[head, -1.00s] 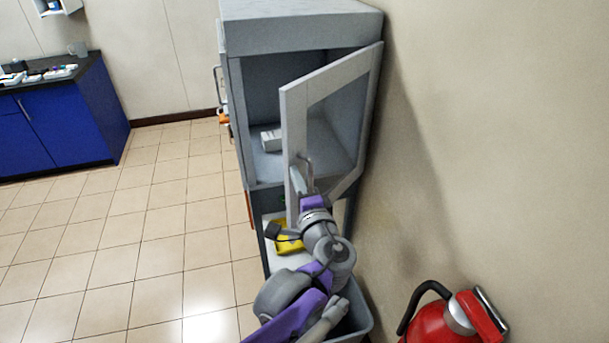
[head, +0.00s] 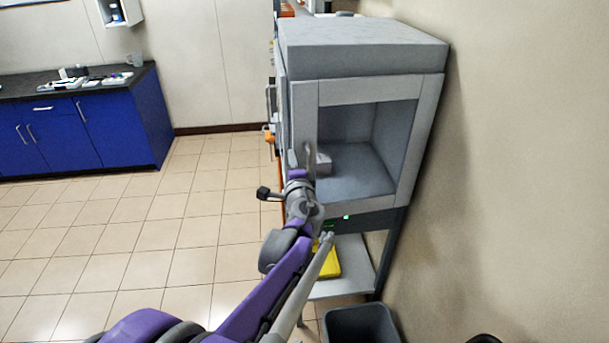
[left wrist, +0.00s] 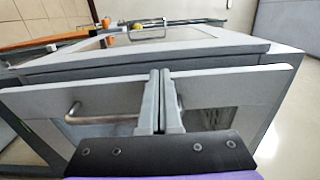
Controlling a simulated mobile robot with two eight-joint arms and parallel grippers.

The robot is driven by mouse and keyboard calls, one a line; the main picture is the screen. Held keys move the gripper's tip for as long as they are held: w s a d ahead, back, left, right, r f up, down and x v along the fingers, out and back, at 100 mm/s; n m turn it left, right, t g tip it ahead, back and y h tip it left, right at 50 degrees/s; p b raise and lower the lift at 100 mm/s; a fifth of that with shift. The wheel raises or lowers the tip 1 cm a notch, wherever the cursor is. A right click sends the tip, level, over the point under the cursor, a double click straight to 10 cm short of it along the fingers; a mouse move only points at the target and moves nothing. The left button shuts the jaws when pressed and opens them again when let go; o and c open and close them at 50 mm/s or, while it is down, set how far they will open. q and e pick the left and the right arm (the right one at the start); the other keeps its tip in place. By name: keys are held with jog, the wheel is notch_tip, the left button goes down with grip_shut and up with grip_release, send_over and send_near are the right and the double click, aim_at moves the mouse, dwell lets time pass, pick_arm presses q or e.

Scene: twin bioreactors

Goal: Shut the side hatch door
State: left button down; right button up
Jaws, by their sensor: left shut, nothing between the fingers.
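The side hatch door (head: 304,112) is a light grey frame with a window, on the side of the grey cabinet (head: 365,35). In the head view it lies flush, or nearly so, with the cabinet side; a small gap cannot be ruled out. Its bar handle (head: 310,158) is near its left edge. My left gripper (head: 293,160) is at the door's left side, beside the handle. In the left wrist view, the shut, empty fingers (left wrist: 161,98) are against or just in front of the door (left wrist: 235,85), right of the handle (left wrist: 75,115). My right gripper is out of view.
A shelf (head: 345,285) under the cabinet holds a yellow item (head: 326,262). A grey bin (head: 362,322) stands below, near the beige wall (head: 520,180). Blue cupboards (head: 100,130) stand at the back left. The tiled floor (head: 150,240) between is clear.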

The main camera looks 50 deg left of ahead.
aim_at(286, 142)
pick_arm(q)
jog(key=shift+s+x, duration=0.25)
jog(key=shift+x, duration=2.15)
jog(key=shift+s+a, duration=0.1)
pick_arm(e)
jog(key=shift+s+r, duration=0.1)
